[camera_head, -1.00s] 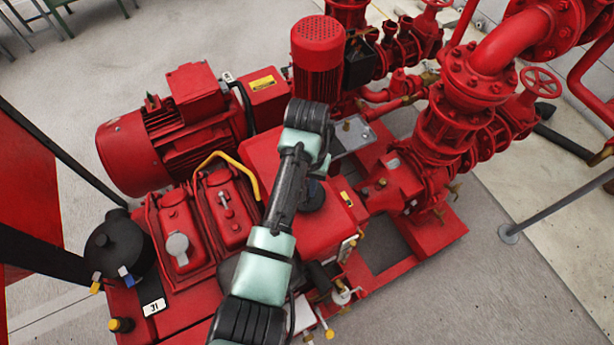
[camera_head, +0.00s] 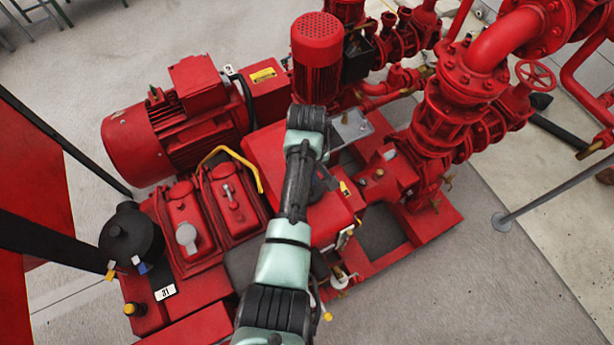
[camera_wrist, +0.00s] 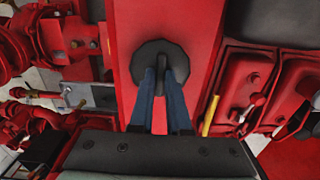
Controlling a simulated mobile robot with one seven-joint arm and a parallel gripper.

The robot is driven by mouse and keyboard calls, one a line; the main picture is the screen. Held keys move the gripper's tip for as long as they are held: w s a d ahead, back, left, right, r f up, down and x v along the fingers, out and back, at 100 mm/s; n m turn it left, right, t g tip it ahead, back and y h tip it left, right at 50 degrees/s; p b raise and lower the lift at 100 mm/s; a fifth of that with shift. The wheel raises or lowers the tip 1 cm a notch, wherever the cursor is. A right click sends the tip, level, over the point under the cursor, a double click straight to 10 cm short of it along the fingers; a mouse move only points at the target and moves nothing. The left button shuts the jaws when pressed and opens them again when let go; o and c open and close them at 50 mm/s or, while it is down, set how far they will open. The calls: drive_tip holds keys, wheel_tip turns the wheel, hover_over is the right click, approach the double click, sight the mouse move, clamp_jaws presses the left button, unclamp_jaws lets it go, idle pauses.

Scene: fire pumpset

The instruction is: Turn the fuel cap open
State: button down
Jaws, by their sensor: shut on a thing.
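The fuel cap (camera_wrist: 147,58) is a round black cap with a raised grip bar across it. It sits on top of a red tank (camera_wrist: 198,35) in the wrist view. My gripper (camera_wrist: 162,75) has its two blue fingers on either side of the grip bar, shut on it. The fingers cover the near part of the cap. In the head view my arm reaches over the red tank (camera_head: 262,150) and hides most of the cap and the gripper. I cannot tell how far the cap is turned.
A yellow bent bar (camera_head: 236,158) and red engine covers (camera_head: 185,215) lie left of my arm. A red motor (camera_head: 318,60) stands upright behind it. Red pipes and valves (camera_head: 470,85) fill the right. Bare floor (camera_head: 530,260) is free at the lower right.

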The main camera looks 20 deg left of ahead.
drive_tip(key=shift+w+a+r, duration=0.1)
idle(0.5)
drive_tip(key=c, duration=0.9)
unclamp_jaws()
wheel_tip(320, 180, up, 13)
drive_tip(key=shift+f, duration=0.1)
